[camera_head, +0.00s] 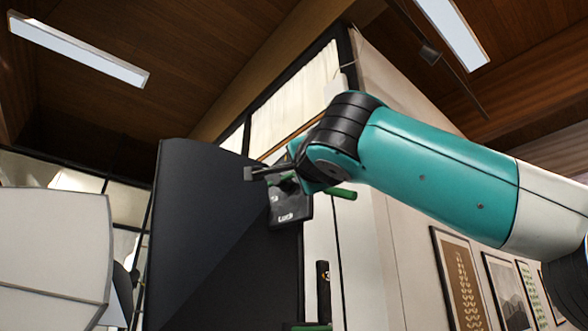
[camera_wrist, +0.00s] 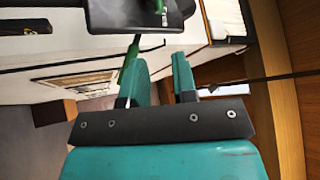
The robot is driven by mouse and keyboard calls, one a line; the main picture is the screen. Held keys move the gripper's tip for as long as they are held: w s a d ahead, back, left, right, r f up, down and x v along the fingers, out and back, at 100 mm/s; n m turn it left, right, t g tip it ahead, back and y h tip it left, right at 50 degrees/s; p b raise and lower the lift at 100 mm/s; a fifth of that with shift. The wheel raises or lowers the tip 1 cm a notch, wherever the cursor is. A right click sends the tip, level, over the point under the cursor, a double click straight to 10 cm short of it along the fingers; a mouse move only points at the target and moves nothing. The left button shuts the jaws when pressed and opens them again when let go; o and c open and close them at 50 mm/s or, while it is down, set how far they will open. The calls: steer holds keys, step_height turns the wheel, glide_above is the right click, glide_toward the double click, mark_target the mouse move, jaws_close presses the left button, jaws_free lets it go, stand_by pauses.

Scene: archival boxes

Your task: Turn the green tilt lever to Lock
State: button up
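The green tilt lever (camera_head: 343,193) sticks out to the right from behind my gripper in the head view. It belongs to a dark plate (camera_head: 290,212) with white lettering, on the side of a large dark panel. My gripper (camera_head: 270,169) is right in front of the plate and partly hides it. In the wrist view, the two teal fingers of my gripper (camera_wrist: 160,78) stand apart with an empty gap.
The large dark panel (camera_head: 205,240) stands left of my gripper. A white box-like body (camera_head: 52,245) is at the lower left. A dark handle (camera_head: 323,290) is on the pale upright below the plate. Framed pictures (camera_head: 458,278) hang on the wall at right.

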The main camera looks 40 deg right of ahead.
mark_target(294, 175)
steer(key=p+x, duration=0.7)
steer(key=x, duration=0.6)
steer(key=shift+w, duration=0.1)
jaws_close()
